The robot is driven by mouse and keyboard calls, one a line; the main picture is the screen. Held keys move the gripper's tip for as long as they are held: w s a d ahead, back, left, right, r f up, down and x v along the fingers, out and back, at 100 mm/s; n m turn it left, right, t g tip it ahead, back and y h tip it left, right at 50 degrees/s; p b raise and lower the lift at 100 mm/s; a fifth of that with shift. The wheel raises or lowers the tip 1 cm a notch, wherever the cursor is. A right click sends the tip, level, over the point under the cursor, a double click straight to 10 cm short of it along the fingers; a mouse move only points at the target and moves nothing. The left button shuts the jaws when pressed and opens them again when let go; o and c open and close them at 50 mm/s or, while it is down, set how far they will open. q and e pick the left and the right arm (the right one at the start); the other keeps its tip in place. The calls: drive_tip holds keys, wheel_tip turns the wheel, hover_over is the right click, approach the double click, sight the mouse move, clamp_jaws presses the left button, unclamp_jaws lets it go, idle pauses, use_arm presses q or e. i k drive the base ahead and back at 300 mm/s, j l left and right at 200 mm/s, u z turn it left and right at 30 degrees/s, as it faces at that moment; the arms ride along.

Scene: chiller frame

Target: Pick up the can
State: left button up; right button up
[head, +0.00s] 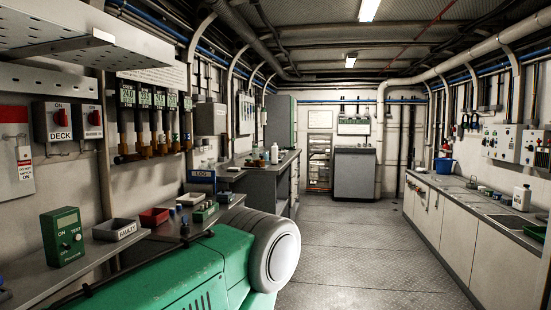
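I cannot make out a can for certain in the head view. A white bottle-like container (274,153) stands on the far part of the left bench, with small items beside it too small to tell. A white container with a dark cap (522,197) stands upright on the right counter. Neither of my grippers is in view, and nothing is seen being held.
A green machine with a round grey end (270,252) fills the near foreground. A left shelf holds a green control box (63,237), a grey tray (115,229) and a red tray (154,217). A blue bucket (443,165) is on the right counter (455,187). The middle floor (340,245) is clear.

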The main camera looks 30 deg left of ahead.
sight(274, 149)
drive_tip(key=u, duration=1.25)
